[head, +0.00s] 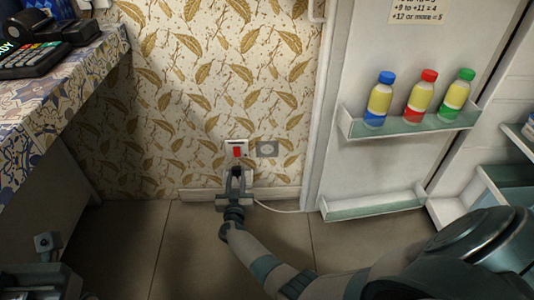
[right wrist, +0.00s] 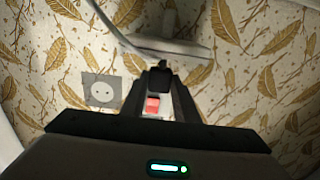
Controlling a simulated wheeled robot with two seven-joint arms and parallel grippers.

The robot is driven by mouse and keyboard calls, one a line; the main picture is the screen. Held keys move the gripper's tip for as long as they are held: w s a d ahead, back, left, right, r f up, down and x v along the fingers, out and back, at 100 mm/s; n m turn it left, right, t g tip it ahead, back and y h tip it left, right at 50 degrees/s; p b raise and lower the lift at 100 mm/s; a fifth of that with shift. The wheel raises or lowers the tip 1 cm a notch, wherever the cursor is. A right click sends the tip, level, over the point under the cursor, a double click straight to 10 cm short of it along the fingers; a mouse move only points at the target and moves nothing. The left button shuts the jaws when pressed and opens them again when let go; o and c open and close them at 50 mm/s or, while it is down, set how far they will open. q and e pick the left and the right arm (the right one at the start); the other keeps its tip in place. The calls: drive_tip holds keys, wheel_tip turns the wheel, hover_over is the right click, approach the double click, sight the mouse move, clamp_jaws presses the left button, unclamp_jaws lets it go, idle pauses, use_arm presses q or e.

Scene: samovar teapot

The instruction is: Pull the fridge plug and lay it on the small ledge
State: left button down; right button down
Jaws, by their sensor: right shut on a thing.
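My right gripper (head: 236,172) is at the wall, just below a white socket plate with a red switch (head: 237,151). It is shut on the dark fridge plug (right wrist: 160,79), which sits between the fingertips in the right wrist view. The red switch (right wrist: 152,105) shows between the fingers there. The fingers hide much of the socket, and I cannot tell whether the plug is seated in it. A small pale ledge (right wrist: 187,50) juts from the wall close to the plug in the right wrist view.
A grey socket plate (head: 267,148) is right of the switch. A white cord (head: 278,209) runs low toward the fridge. The open fridge door (head: 368,165) with several bottles stands at right. A patterned counter (head: 85,75) is at left. The tiled floor between is clear.

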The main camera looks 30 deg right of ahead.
drive_tip(key=shift+f, duration=0.2)
idle(0.4)
drive_tip(key=shift+f+b, duration=0.55)
drive_tip(key=shift+b, duration=0.05)
drive_tip(key=shift+f, duration=0.25)
drive_tip(key=shift+f, duration=0.1)
drive_tip(key=c, duration=1.3)
unclamp_jaws()
drive_tip(key=shift+f, duration=0.1)
drive_tip(key=shift+r, duration=0.3)
